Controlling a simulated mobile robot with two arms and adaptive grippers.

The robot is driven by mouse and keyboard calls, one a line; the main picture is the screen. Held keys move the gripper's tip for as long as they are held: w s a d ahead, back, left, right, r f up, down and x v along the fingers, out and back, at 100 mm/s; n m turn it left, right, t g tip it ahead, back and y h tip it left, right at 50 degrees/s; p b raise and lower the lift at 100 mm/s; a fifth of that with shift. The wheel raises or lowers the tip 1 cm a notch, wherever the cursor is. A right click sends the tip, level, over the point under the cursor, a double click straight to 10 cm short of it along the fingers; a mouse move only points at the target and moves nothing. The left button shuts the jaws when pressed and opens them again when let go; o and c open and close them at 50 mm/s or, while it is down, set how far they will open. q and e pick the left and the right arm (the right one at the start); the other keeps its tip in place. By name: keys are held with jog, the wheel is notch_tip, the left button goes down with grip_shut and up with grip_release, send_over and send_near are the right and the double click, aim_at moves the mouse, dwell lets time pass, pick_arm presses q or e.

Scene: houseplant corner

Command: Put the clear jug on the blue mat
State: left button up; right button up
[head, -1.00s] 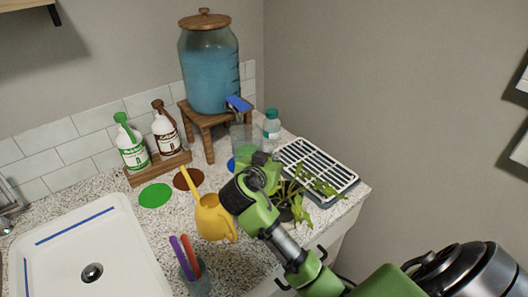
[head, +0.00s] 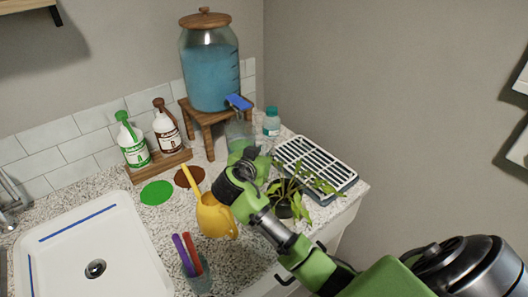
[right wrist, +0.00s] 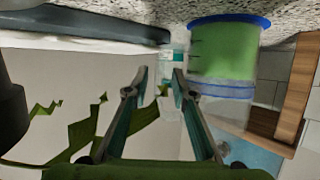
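The clear jug (head: 238,131) stands below the blue tap, partly hidden by my right gripper in the head view. In the right wrist view, which is upside down, the jug (right wrist: 224,58) holds green liquid and has a blue line round it. The blue mat (right wrist: 232,19) shows there as an arc at the jug's base; it looks under the jug. My right gripper (head: 246,153) is beside the jug. Its fingers (right wrist: 160,76) are apart with nothing between them, and the jug is right of them in that view. My left gripper is out of view.
A glass dispenser (head: 210,70) stands on a wooden stool (head: 206,116) behind. A teal-capped bottle (head: 271,122), a drying rack (head: 325,160) and a potted plant (head: 285,208) are to the right. A yellow watering can (head: 214,215) is close left of my right arm.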

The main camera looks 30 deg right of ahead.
jog(key=b+v, duration=0.1)
jog(key=v, duration=0.6)
jog(key=shift+s+a+r, duration=0.15)
jog(key=shift+a, duration=0.05)
